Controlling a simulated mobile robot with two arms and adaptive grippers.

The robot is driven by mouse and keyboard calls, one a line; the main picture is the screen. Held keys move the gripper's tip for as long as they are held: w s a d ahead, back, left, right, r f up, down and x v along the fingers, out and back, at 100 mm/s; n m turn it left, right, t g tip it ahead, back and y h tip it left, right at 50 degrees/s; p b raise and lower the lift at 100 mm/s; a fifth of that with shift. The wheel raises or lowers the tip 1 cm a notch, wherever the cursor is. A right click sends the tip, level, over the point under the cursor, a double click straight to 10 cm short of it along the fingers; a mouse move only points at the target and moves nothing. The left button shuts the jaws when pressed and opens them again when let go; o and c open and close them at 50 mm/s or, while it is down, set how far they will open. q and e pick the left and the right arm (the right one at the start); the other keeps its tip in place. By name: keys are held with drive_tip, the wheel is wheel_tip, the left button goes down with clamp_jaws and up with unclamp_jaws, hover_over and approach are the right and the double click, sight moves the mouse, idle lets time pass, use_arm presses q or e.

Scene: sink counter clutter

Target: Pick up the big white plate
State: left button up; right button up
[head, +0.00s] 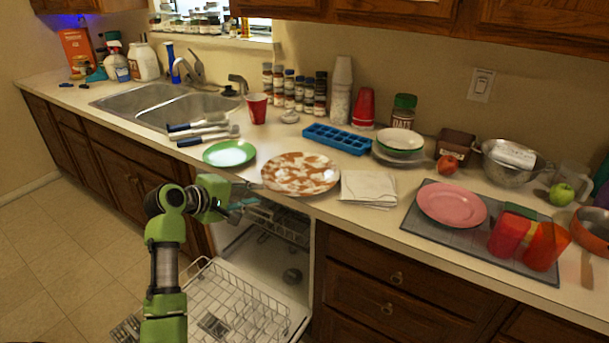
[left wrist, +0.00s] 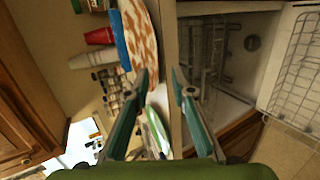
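The big white plate (head: 300,173), heavily marked with brown-orange patches, lies on the counter near its front edge, left of a folded white cloth. It also shows in the left wrist view (left wrist: 139,38), upper middle, seen at a steep slant. My left gripper (head: 236,204) is just in front of the counter edge, left of and nearer than this plate, above the open dishwasher. In the left wrist view its two teal fingers (left wrist: 161,74) are apart with nothing between them. The plate is not touched. I do not make out my right gripper.
A small green plate (head: 229,153) lies just left of the big plate. A blue ice tray (head: 337,138) is behind it; the folded cloth (head: 368,188) is at its right. A pink plate (head: 452,204) lies on a grey mat. The dishwasher rack (head: 235,310) is pulled out below.

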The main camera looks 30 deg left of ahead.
sight(277, 190)
use_arm(q)
drive_tip(key=shift+d+r+p+x, duration=0.15)
drive_tip(key=shift+p+x, duration=0.2)
drive_tip(key=shift+x, duration=2.1)
drive_tip(key=shift+d+r+p+x, duration=0.1)
drive_tip(key=shift+p+x, duration=0.2)
drive_tip(key=shift+x, duration=2.1)
drive_tip(key=shift+w, duration=0.1)
drive_tip(key=shift+c, duration=0.4)
clamp_jaws()
drive_tip(key=shift+r, duration=0.15)
